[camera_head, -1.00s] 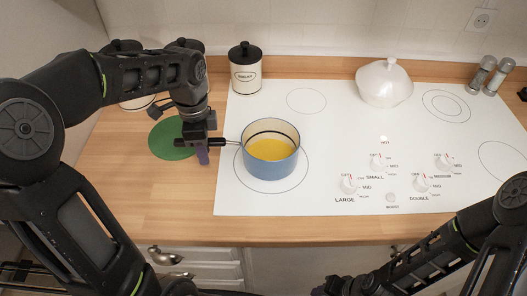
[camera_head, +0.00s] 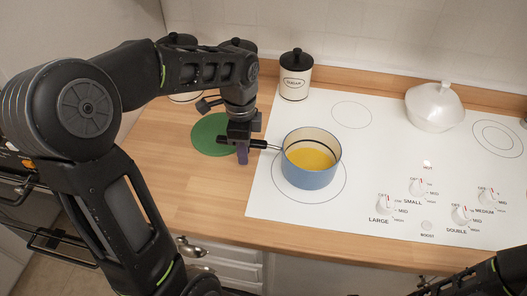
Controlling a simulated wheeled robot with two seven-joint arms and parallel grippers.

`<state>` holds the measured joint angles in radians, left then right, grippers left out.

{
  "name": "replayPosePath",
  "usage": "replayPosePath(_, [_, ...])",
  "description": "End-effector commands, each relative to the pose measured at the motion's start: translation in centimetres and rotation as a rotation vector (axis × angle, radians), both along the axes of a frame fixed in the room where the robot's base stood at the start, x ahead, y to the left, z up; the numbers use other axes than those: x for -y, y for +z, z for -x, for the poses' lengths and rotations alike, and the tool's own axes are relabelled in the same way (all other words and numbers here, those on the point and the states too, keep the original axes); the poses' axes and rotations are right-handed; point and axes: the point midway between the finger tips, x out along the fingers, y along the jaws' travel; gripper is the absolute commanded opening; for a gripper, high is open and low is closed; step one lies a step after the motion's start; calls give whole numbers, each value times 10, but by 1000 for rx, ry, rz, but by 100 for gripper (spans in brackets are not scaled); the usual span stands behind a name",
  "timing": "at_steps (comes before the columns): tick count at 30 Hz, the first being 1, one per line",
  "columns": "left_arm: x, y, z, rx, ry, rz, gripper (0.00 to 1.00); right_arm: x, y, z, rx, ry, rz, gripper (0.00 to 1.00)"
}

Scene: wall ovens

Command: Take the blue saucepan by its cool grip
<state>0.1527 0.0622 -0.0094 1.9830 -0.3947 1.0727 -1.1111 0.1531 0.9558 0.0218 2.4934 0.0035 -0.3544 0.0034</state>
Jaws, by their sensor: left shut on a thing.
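The blue saucepan (camera_head: 309,172) stands upright on the front left ring of the white hob and holds a yellow liquid. Its thin metal handle points left and ends in a black grip (camera_head: 258,144). My left gripper (camera_head: 243,149) is shut on the black grip, left of the pan; its fingers hide part of the grip. My right arm shows only at the bottom right corner, and its gripper fingers cannot be made out.
A green round mat (camera_head: 208,134) lies on the wooden counter (camera_head: 179,187) under my left wrist. A white lidded dish (camera_head: 433,108) and a labelled canister (camera_head: 295,76) stand behind. Knobs (camera_head: 384,204) sit on the hob's front right. The counter's front left is clear.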

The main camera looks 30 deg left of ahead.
Motion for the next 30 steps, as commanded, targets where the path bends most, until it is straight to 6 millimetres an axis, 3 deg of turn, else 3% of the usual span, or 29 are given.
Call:
replayPosePath(14, [0, 22, -1, 5, 0, 0, 0, 0, -2, 0, 1, 0, -1, 36])
replayPosePath(30, [0, 75, -1, 5, 0, 1, 0, 0, -6, -1, 3, 0, -2, 36])
